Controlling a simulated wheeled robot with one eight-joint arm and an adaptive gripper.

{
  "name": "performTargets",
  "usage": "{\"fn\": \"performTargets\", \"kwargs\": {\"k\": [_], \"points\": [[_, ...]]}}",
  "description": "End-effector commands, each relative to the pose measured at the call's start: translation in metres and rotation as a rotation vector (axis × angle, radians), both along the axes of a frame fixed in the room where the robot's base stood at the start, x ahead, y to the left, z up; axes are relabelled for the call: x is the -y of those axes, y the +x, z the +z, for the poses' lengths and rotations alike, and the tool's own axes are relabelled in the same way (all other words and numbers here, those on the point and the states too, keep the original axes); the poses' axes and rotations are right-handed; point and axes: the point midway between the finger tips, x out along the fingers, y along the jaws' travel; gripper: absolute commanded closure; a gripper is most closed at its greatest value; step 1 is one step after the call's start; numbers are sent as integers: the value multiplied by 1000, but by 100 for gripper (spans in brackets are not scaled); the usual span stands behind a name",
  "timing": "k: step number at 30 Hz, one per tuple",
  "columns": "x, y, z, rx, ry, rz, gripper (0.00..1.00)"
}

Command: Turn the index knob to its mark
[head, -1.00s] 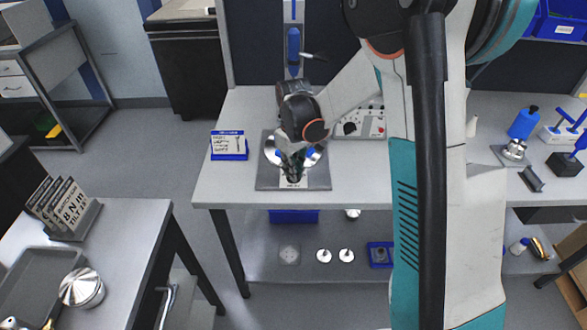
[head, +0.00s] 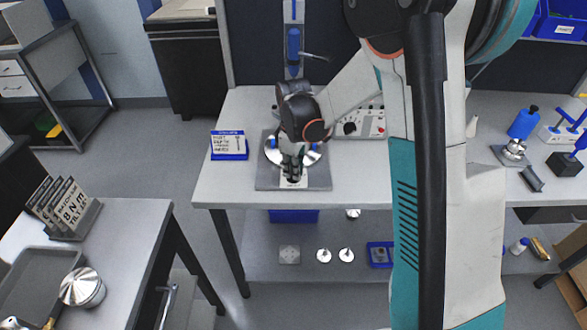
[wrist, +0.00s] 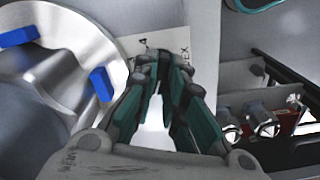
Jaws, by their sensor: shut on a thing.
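A round silver housing (head: 311,158) with blue tabs sits on a grey plate (head: 264,182) on the bench. In the wrist view, the housing (wrist: 90,45) fills the left side. A white label (head: 298,184) lies at the plate's front edge; in the wrist view, part of the label (wrist: 172,42) with dark letters shows beyond the fingers. My gripper (head: 292,178) points down at the housing's near side, and its fingers (wrist: 160,88) are close together. They are shut on what I take to be the index knob, which they hide. I cannot read its angle or its mark.
A blue-based sign (head: 229,155) stands left of the plate. A grey control box (head: 365,123) with a black knob stands behind right. Small parts lie on the lower shelf (head: 262,262). The bench front left of the plate is clear.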

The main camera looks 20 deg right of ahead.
Motion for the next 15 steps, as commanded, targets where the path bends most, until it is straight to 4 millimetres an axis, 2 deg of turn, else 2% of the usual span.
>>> {"fn": "performTargets", "kwargs": {"k": [7, 8, 9, 15], "points": [[0, 0, 0, 1, -1, -1, 100], [0, 0, 0, 1, -1, -1, 85], [0, 0, 0, 1, -1, -1, 81], [0, 0, 0, 0, 0, -1, 81]]}}
